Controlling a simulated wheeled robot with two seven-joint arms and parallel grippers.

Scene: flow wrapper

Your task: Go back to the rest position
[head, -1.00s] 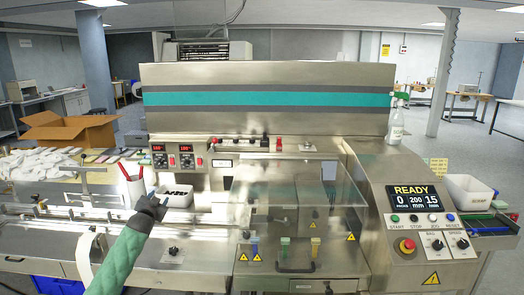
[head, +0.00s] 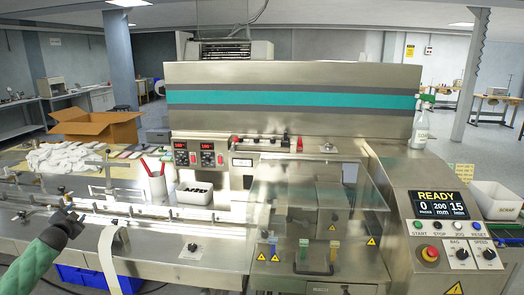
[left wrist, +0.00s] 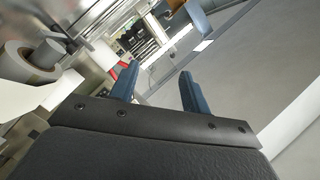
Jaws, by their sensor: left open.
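My left gripper (head: 70,218) is at the left of the head view, above the front left of the flow wrapper's infeed. Its arm comes up from the lower left corner in a green sleeve. In the left wrist view its two blue fingers (left wrist: 158,88) stand apart with nothing between them. My right gripper is not in either view. The flow wrapper (head: 290,120) fills the middle, with a teal stripe and a clear guard. Its panel screen (head: 438,204) reads READY.
A white cup with red pens (head: 156,187) and a white bin (head: 194,193) stand on the machine. A cardboard box (head: 95,125) and white cloths (head: 65,158) lie behind left. A spray bottle (head: 420,128) and a white tray (head: 492,200) are at right. A blue crate (head: 85,276) sits below.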

